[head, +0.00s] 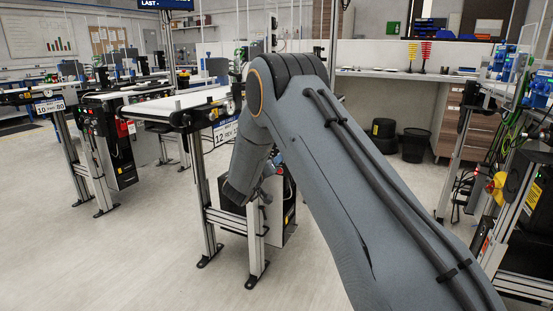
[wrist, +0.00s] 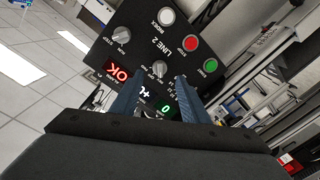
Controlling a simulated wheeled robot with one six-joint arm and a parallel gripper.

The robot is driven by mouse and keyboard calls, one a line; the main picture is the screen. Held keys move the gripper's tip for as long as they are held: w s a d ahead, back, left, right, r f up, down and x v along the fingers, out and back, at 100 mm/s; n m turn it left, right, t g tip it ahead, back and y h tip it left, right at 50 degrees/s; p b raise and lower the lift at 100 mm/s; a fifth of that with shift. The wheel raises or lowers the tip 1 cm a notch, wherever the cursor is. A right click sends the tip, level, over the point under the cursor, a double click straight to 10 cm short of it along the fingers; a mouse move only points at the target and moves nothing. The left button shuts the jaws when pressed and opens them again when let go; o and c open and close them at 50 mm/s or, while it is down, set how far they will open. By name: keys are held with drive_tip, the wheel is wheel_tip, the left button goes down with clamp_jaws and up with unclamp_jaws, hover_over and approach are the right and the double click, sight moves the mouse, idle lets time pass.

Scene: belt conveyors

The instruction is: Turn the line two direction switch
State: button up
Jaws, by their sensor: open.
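In the wrist view a black control panel (wrist: 140,51) marked LINE 2 fills the upper middle, turned at a slant. A grey rotary knob (wrist: 160,67) sits on it between and just ahead of the two blue fingertips of my gripper (wrist: 160,80). The gripper is open, with one finger on each side of that knob; I cannot tell whether either touches it. A second grey knob (wrist: 121,35) sits up and left. The small knob labels are too small to read surely, so I cannot tell which is the direction switch. In the head view my arm hides the panel.
The panel also has white (wrist: 166,17), red (wrist: 190,43) and green (wrist: 210,66) buttons, a red OK display (wrist: 117,74) and a green display (wrist: 166,108). In the head view, a conveyor (head: 183,104) stands behind my arm; open floor lies at left.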

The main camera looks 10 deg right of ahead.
drive_tip(key=v, duration=0.2)
drive_tip(key=shift+s+a, duration=0.15)
drive_tip(key=shift+s, duration=0.05)
